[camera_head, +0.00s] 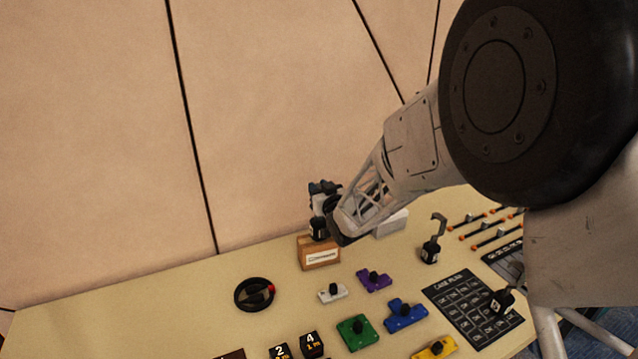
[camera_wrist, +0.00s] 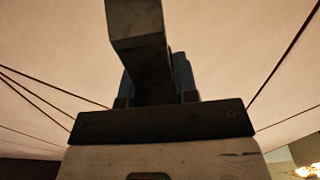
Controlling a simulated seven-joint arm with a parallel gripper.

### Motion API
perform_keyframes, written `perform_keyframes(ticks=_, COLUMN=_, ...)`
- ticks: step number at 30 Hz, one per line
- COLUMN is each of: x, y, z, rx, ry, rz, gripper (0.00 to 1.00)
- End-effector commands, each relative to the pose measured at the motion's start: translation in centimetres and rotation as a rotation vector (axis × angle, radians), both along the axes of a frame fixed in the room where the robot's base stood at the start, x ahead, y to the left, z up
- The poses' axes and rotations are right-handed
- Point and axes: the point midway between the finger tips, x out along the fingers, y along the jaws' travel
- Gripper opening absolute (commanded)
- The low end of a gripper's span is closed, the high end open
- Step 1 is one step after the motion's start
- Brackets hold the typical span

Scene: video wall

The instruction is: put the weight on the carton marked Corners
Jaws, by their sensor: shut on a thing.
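My gripper (camera_head: 320,206) is at the far side of the table, above a small brown carton (camera_head: 309,262) with a white label on its front. The label's word is too small to read for sure. My gripper is shut on a dark weight (camera_head: 318,230), which is upright at the carton's top. I cannot tell whether the weight touches the carton or hangs just over it. In the wrist view, a dark finger-like part of my gripper (camera_wrist: 140,50) shows against the pale wall, and the weight cannot be made out.
A white box (camera_head: 392,222) stands right of the carton, partly behind my arm. A dark hooked stand (camera_head: 432,250) is farther right. A black round dish (camera_head: 254,294), coloured knobbed blocks (camera_head: 405,315) and a dark printed card (camera_head: 462,300) lie in front. The table's left is clear.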

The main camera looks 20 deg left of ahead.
Motion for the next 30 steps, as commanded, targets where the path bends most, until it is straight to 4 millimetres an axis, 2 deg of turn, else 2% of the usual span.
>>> perform_keyframes(ticks=17, x=0.04, y=0.03, z=-0.59, rx=0.002, ry=-0.002, rz=0.0, gripper=0.0)
perform_keyframes(ticks=18, x=0.0, y=0.0, z=-0.83, rx=0.0, ry=0.0, rz=0.0, gripper=0.29)
perform_keyframes(ticks=23, x=0.0, y=0.0, z=-0.81, rx=0.0, ry=0.0, rz=0.0, gripper=0.53)
perform_keyframes(ticks=30, x=0.0, y=0.0, z=-0.79, rx=0.0, ry=0.0, rz=0.0, gripper=0.53)
